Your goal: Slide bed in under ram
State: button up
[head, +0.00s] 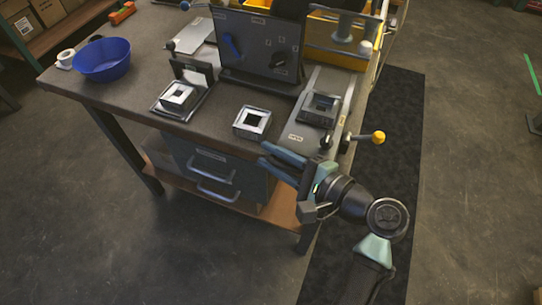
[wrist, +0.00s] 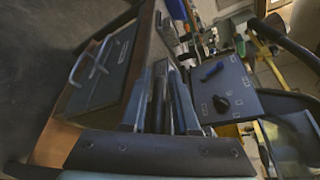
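The bed (head: 320,108) is a dark block with a square recess, on a pale grey slide plate (head: 300,133) at the bench's right side. A pale knob (head: 327,141) stands at its front. The ram (head: 347,27) appears to be the pale cylinder at the yellow frame behind, with the bed in front of it rather than beneath. My gripper (head: 264,154) is in front of the bench edge, left of the bed and apart from it. Its teal fingers are parted, and nothing held shows. The fingers also show in the wrist view (wrist: 161,80); the bed is not clear there.
A yellow-knobbed lever (head: 378,137) sticks out right of the bed. Square metal fixtures (head: 252,123) lie left on the bench. A dark control panel (head: 258,50) stands behind; it shows in the wrist view (wrist: 225,92). A blue bowl (head: 103,60) is far left. Drawers (head: 213,172) are below.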

jog(key=shift+o, duration=1.1)
jog(key=shift+f, duration=0.25)
jog(key=shift+o, duration=0.2)
jog(key=shift+r, duration=0.1)
jog(key=shift+r, duration=0.1)
jog(key=p+v, duration=0.1)
jog(key=v, duration=1.2)
